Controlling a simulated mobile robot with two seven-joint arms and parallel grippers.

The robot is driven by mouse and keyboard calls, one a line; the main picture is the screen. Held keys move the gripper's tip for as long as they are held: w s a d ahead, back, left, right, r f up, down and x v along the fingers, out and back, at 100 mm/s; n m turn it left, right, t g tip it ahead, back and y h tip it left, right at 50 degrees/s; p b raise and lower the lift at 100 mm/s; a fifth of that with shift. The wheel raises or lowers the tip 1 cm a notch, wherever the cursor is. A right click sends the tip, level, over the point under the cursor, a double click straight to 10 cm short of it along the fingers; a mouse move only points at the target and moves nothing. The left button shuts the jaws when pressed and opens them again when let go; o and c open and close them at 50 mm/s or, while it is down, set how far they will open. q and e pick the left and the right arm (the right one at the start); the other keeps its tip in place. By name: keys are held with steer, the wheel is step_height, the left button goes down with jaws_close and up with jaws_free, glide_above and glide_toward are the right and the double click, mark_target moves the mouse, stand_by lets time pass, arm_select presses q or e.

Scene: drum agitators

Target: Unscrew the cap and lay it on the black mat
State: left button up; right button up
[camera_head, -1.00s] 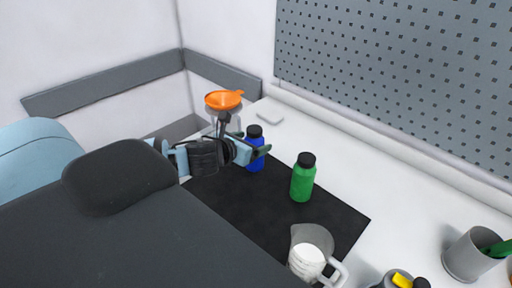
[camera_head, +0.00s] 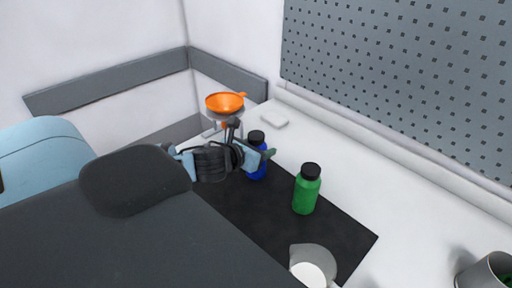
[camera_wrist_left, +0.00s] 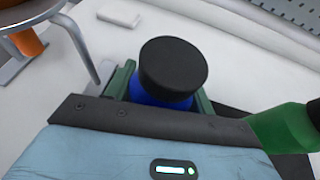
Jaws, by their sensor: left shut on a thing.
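A blue bottle (camera_head: 257,173) with a black cap (camera_head: 257,137) stands upright at the far part of the black mat (camera_head: 338,232). My left gripper (camera_head: 262,153) is shut on the blue bottle, below the cap. In the left wrist view the green fingers lie on both sides of the blue body (camera_wrist_left: 150,98), and the black cap (camera_wrist_left: 173,62) sits on top, clear of the fingers. A green bottle (camera_head: 307,194) with its own black cap (camera_head: 311,171) stands upright on the mat to the right. My right gripper is out of view.
An orange funnel (camera_head: 225,102) in a stand is behind the gripper. A clear jug (camera_head: 313,260) with white contents is at the near mat edge. A grey cup (camera_head: 484,272) stands at the lower right. A small white block (camera_head: 274,121) lies behind. Bare mat shows between the bottles and jug.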

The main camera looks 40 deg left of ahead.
mark_target(259, 132)
arm_select(q)
steer(key=shift+r, duration=0.1)
step_height(259, 132, up, 10)
steer(key=shift+f, duration=0.1)
stand_by(0.5)
steer(key=o, duration=0.5)
steer(key=c, duration=0.7)
